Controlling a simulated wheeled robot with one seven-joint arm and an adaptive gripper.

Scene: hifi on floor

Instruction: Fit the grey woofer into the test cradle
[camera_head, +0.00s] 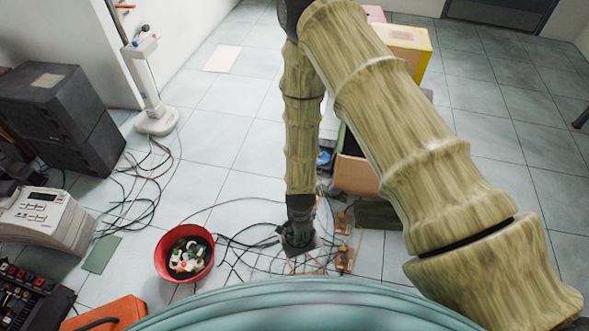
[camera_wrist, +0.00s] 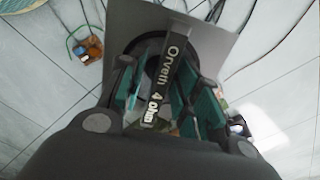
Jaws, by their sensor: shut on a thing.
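The grey woofer is in my gripper; its flat, square-edged grey plate (camera_wrist: 208,38) shows in the wrist view. I cannot tell whether the plate touches anything. I cannot make out the test cradle in either view.
Small brown blocks (camera_head: 345,259) lie right of the gripper among loose cables. A red bucket (camera_head: 161,262) stands to the left. A cardboard box (camera_head: 357,176) stands behind. Black speakers (camera_head: 50,90) and a pale instrument (camera_head: 45,222) fill the left. Tiles at far right are mostly clear.

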